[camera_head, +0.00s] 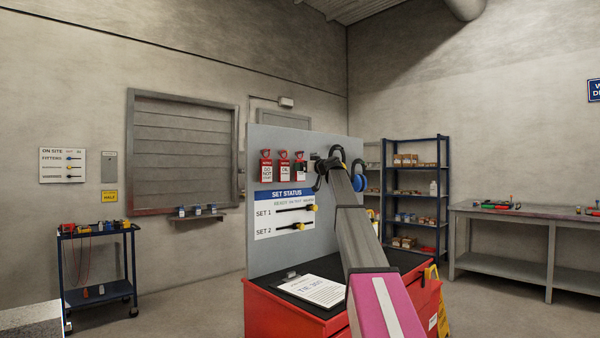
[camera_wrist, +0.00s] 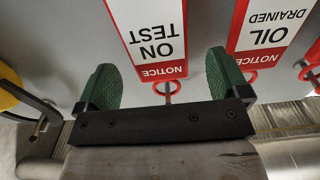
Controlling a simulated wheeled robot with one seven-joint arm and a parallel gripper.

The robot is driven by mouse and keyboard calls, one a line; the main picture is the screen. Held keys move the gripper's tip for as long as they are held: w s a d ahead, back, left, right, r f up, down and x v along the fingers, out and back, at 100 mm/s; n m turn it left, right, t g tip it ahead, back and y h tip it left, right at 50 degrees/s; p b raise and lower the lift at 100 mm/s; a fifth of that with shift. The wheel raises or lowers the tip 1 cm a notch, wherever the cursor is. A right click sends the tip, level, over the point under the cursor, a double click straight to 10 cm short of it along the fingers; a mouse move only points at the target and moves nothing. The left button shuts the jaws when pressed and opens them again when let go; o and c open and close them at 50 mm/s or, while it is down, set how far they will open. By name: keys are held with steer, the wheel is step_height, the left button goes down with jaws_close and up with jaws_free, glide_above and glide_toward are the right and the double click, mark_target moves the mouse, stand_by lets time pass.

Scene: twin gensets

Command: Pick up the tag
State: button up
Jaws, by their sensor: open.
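Several red-and-white notice tags hang in a row on the upright grey board. In the wrist view the "ON TEST" tag (camera_wrist: 155,40) appears upside down, with a red ring (camera_wrist: 170,92) at its end. My gripper (camera_wrist: 164,80) is open, its green fingertips on either side of the ring end of this tag, with visible gaps. In the head view my gripper (camera_head: 312,166) is at the right end of the row and partly hides the rightmost tag (camera_head: 300,168). The "OIL DRAINED" tag (camera_wrist: 268,25) hangs beside it, close to one fingertip. Another tag (camera_head: 265,168) is at the far left.
The grey board (camera_head: 262,230) stands on a red cabinet (camera_head: 285,312), with a set status panel (camera_head: 284,214) below the tags. A trolley (camera_head: 97,262), shelves (camera_head: 415,195) and a bench (camera_head: 520,218) stand farther off.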

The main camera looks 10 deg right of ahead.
steer(key=x, duration=0.3)
steer(key=shift+w, duration=0.15)
steer(key=shift+f, duration=0.1)
steer(key=c, duration=1)
steer(key=shift+r, duration=0.7)
steer(key=v, duration=1.8)
steer(key=shift+r, duration=0.8)
